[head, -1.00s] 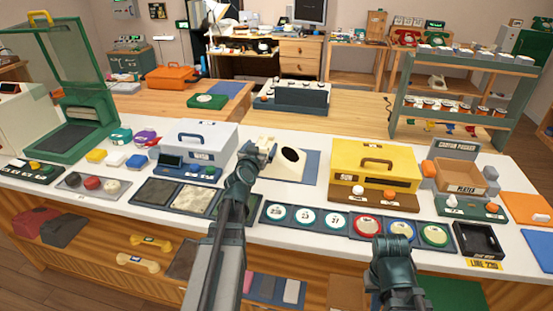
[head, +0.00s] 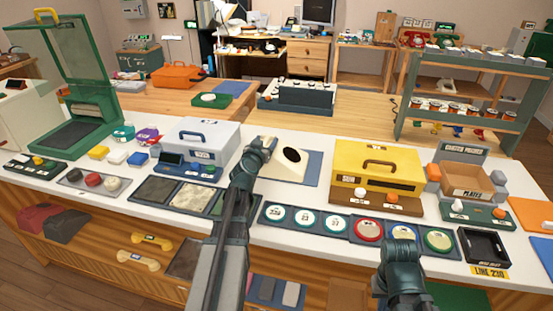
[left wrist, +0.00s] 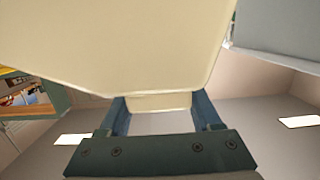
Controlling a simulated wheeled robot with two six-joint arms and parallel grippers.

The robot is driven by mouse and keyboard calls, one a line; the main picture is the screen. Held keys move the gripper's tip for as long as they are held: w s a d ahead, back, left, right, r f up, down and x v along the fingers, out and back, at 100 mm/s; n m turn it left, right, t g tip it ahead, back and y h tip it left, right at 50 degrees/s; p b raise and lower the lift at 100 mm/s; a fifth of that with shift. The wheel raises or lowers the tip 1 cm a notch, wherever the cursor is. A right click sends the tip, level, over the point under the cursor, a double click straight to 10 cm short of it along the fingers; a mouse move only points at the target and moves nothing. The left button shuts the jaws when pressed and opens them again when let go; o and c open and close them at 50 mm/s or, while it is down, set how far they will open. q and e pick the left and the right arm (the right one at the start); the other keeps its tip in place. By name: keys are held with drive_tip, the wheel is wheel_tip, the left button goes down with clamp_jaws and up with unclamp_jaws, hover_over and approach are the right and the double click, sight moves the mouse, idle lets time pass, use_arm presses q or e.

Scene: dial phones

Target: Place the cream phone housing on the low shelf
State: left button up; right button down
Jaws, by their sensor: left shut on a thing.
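The cream phone housing (head: 286,165), a wedge shape with a dark round opening, is at the middle of the white counter, over a blue mat (head: 312,168). My left gripper (head: 267,146) is shut on its left upper edge. In the left wrist view the housing (left wrist: 120,45) fills the top, with a part of it between the fingers (left wrist: 160,103). I cannot tell whether it touches the mat. My right gripper (head: 402,252) is in front of the counter, apart from the housing; its fingertips are not clear. The low shelf (head: 100,247) under the counter holds red and dark housings and yellow handsets.
A grey case (head: 200,138) stands left of the housing and a yellow case (head: 375,165) right of it. Round dial plates (head: 308,218) lie in front. A green open-lidded machine (head: 80,110) stands at the left.

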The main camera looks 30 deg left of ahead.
use_arm(q)
clamp_jaws()
drive_tip(key=shift+r, duration=0.1)
